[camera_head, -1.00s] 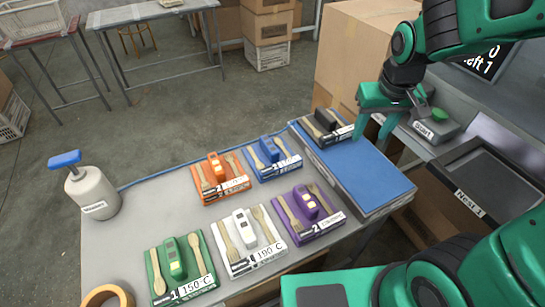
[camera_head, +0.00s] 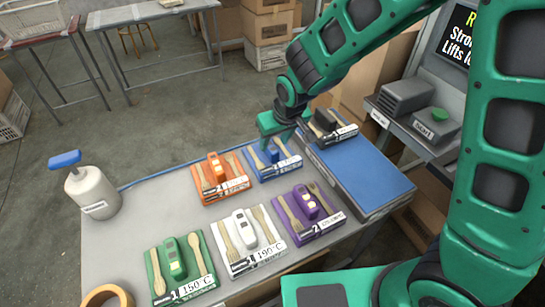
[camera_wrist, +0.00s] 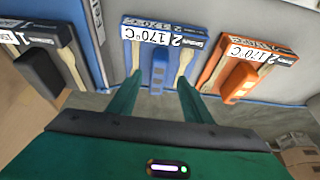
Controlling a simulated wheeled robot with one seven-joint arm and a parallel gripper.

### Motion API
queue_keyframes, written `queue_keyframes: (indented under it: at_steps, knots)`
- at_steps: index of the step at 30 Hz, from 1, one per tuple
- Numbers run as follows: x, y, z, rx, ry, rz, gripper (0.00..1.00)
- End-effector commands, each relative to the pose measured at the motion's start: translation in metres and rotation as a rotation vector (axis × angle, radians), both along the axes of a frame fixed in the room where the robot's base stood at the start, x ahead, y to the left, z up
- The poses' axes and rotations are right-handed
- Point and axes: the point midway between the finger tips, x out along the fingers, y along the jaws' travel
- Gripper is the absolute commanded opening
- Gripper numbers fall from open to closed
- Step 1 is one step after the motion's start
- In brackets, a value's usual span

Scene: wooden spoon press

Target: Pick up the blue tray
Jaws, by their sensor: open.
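The blue tray (camera_head: 281,168) lies on the grey table, to the right of the orange tray, with wooden cutlery, a blue block and a white label on it. In the wrist view the blue tray (camera_wrist: 153,62) is straight ahead, its label reading "2 170°C". My gripper (camera_head: 279,140) is above the far side of the blue tray. In the wrist view my gripper (camera_wrist: 160,88) has its fingers apart, one on each side of the tray's lower part. The fingers hold nothing. Whether they touch the tray I cannot tell.
The orange tray (camera_head: 225,189) is close on the left. A black tray (camera_head: 326,128) sits on the raised blue platform (camera_head: 370,175) at the right. Purple (camera_head: 322,226), white (camera_head: 267,256) and green (camera_head: 201,283) trays are nearer. A white bottle (camera_head: 92,193) stands at the left.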

Motion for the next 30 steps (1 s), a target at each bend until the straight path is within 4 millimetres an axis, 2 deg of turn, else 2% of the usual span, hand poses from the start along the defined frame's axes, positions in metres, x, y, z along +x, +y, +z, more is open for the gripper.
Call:
queue_keyframes:
  at_steps: [7,18,28,30]
  knots:
    - [0.004,0.0,-0.013,-0.002,0.001,-0.001,0.45]
    - [0.016,0.004,-0.052,-0.002,0.001,-0.001,0.45]
    - [0.018,0.004,-0.055,-0.001,0.0,-0.001,0.45]
    - [0.018,0.004,-0.055,-0.001,0.0,-0.001,0.29]
